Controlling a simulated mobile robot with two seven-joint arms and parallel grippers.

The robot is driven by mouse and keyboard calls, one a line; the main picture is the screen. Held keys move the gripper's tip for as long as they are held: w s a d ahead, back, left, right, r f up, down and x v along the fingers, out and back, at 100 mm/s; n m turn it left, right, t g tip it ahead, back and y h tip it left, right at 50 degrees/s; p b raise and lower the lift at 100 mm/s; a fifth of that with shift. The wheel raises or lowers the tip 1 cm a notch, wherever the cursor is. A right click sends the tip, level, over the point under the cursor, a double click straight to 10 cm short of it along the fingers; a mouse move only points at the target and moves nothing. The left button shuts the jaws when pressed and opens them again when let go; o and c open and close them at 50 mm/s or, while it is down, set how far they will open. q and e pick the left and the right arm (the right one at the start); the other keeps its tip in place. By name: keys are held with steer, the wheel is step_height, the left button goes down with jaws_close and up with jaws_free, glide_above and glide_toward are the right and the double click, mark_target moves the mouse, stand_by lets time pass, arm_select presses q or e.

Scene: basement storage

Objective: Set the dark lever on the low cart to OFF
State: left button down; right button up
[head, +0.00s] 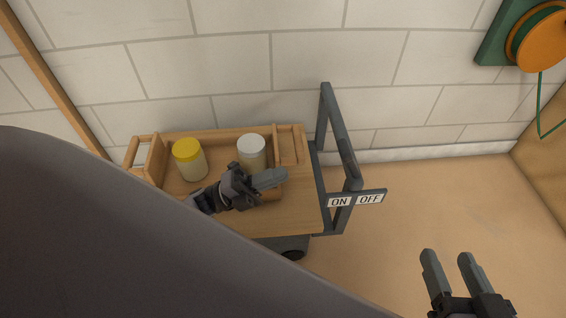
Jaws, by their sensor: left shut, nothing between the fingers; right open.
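The low wooden cart (300,215) stands against the wall, with a dark grey upright frame (338,130) at its right end. A white plate reading ON on the left and OFF on the right (357,198) is at the near side of this frame. I cannot clearly tell a separate dark lever from the frame, so its setting cannot be read. My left gripper (277,178) is shut and empty over the cart, left of the plate, its fingers pointing right. My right gripper (455,262) is open and empty, at the lower right, apart from the cart.
A yellow-lidded jar (189,160) and a white-lidded jar (252,152) stand in a wooden tray (154,160) on the cart, close to my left gripper. An orange and green reel (540,40) hangs on the wall. The floor (450,205) right of the cart is clear.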

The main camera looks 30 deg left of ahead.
arm_select(q)
glide_toward(350, 160)
steer(key=w+d+r, duration=0.2)
steer(key=w+r, duration=0.1)
steer(key=w, duration=0.1)
steer(key=shift+w+d+f+b, duration=0.1)
steer(key=shift+w+d+b, duration=0.15)
steer(key=shift+b, duration=0.1)
arm_select(e)
steer(key=shift+d, duration=0.2)
steer(key=shift+s+r, duration=0.1)
steer(key=shift+r, duration=0.1)
